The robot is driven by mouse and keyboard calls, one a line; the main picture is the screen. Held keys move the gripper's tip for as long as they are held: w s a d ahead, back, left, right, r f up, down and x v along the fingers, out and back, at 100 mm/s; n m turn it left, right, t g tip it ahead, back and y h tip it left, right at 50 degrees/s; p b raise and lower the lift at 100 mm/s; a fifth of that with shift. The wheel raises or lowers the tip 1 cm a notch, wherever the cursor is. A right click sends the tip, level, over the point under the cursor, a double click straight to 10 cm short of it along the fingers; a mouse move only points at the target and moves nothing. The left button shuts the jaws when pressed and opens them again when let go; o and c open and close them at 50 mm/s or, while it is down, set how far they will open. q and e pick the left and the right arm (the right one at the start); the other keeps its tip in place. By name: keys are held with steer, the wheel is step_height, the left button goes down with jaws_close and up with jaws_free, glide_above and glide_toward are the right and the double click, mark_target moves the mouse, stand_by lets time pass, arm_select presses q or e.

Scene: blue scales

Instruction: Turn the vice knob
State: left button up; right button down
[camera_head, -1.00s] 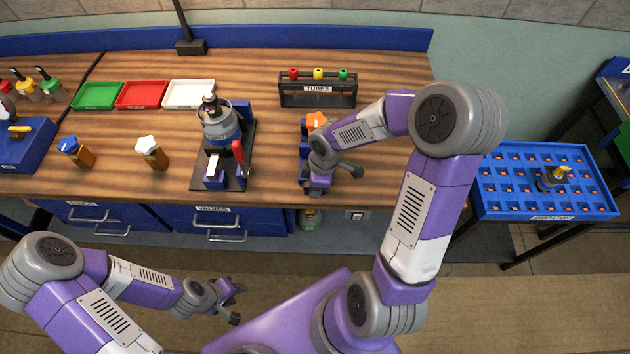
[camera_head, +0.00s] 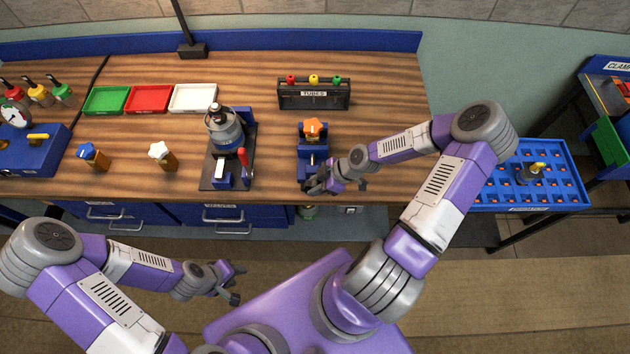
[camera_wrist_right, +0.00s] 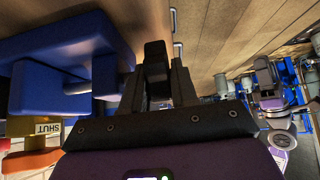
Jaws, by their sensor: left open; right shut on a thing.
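The blue vice (camera_head: 312,155) stands near the front edge of the bench, with an orange star-shaped handle (camera_head: 314,129) on top. In the right wrist view the vice (camera_wrist_right: 75,55) fills the left side, with a SHUT label beside an orange part. My right gripper (camera_head: 318,184) is at the front of the vice and shut on a small dark part, seemingly the vice knob (camera_wrist_right: 155,60); the fingers mostly hide it. My left gripper (camera_head: 238,283) is open and empty, away from the bench.
A press with a red lever (camera_head: 243,157) stands left of the vice. A tube rack (camera_head: 314,95) is behind it. Green, red and white trays (camera_head: 194,97) lie at the back left. A blue crate (camera_head: 500,172) stands to the right. The bench right of the rack is clear.

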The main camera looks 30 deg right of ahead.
steer(key=shift+y, duration=0.3)
stand_by(0.4)
steer(key=c, duration=1.2)
jaws_free()
steer(key=shift+c, duration=0.2)
steer(key=shift+d, duration=0.1)
steer(key=p+v, duration=0.1)
steer(key=v, duration=0.6)
steer(key=shift+r, duration=0.2)
steer(key=shift+s+d, duration=0.1)
steer(key=shift+s, duration=0.05)
